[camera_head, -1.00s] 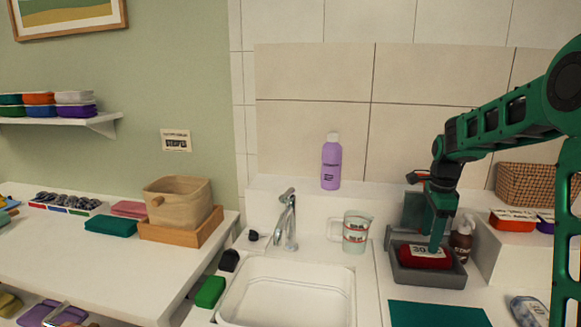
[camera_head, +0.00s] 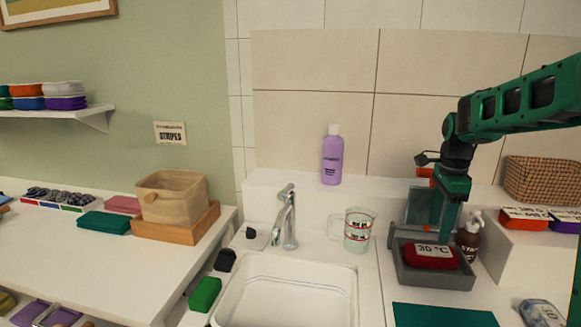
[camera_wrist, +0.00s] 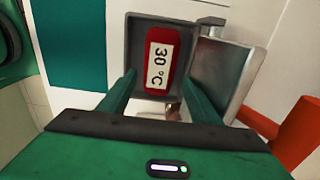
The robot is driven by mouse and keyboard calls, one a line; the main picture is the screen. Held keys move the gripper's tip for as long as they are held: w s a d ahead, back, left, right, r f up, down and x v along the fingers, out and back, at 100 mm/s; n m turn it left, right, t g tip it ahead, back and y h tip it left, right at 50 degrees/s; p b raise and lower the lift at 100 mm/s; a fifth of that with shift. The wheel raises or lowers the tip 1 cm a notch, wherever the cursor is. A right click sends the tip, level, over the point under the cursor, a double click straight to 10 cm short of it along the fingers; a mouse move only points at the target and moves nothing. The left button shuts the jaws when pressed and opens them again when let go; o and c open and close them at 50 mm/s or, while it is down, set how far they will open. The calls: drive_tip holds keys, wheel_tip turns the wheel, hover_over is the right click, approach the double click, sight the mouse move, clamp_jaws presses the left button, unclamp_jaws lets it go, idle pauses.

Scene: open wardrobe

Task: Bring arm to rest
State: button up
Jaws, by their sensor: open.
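My gripper (camera_head: 448,226) is at the right of the head view, pointing down over a grey tray (camera_head: 404,276). A red item with a "30 °C" label (camera_head: 430,262) lies in the tray. In the wrist view my gripper (camera_wrist: 158,88) has its two green fingers wide apart. The red item (camera_wrist: 152,75) shows between and beyond them, in the grey tray (camera_wrist: 134,40). I cannot tell from these views whether the fingertips touch the tray.
A brown spray bottle (camera_head: 467,238) stands close right of the tray. A measuring jug (camera_head: 357,232), tap (camera_head: 287,215) and sink (camera_head: 285,295) are to the left. A teal mat (camera_head: 440,316) lies in front. A purple bottle (camera_head: 332,158) stands on the ledge behind.

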drive_tip(key=shift+r, duration=0.25)
drive_tip(key=shift+s, duration=0.3)
drive_tip(key=s+f+n, duration=0.2)
drive_tip(key=s+n, duration=0.5)
drive_tip(key=s, duration=1)
drive_tip(key=s+d+f+n, duration=0.1)
drive_tip(key=s+n, duration=0.6)
drive_tip(key=s, duration=1.1)
drive_tip(key=shift+s+d+f, duration=0.15)
drive_tip(key=shift+d+f, duration=0.05)
drive_tip(key=shift+f, duration=0.15)
drive_tip(key=shift+w+f, duration=0.25)
drive_tip(key=shift+w, duration=0.4)
